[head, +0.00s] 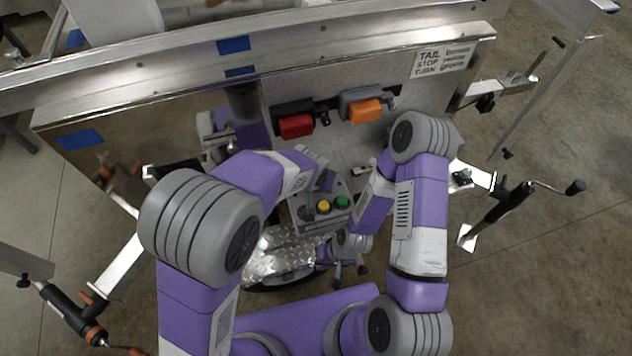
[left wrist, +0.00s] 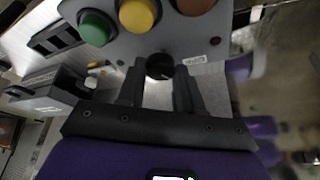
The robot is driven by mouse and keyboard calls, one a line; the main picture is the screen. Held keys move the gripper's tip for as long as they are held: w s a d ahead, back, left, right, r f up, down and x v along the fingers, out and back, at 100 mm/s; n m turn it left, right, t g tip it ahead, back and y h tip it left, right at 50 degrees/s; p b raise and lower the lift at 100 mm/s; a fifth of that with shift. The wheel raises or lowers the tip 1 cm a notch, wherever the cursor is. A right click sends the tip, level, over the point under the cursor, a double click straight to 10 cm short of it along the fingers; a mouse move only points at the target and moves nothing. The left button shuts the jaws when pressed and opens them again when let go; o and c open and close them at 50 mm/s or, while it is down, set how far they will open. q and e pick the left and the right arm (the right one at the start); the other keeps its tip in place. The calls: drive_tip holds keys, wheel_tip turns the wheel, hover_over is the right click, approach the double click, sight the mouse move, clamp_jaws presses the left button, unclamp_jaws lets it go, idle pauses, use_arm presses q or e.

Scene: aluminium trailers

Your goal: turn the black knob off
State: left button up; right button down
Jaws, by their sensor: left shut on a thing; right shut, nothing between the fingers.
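The black knob (left wrist: 160,66) is on the face of a grey control box (left wrist: 165,42), below a row of coloured buttons in the left wrist view. My left gripper (left wrist: 159,76) is shut on the knob, with one dark finger on each side of it. In the head view the same box (head: 345,187) stands in the middle, and I cannot make out the knob there behind my left arm. My right gripper (head: 350,273) is shut and empty, below and in front of the box, apart from it.
Green (left wrist: 96,28), yellow (left wrist: 137,14) and brownish-red (left wrist: 193,5) buttons sit close to the knob. Behind the box are a red lamp (head: 296,126) and an orange lamp (head: 365,111) on the trailer panel. A treadplate surface (head: 285,258) lies left of my right gripper.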

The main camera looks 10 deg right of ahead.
use_arm(q)
drive_tip(key=shift+n+y, duration=0.3)
drive_tip(key=shift+n, duration=0.6)
drive_tip(key=o, duration=1)
drive_tip(key=p+v, duration=0.2)
drive_tip(key=v, duration=0.5)
drive_tip(key=shift+s+r+p, duration=0.2)
drive_tip(key=shift+p, duration=0.15)
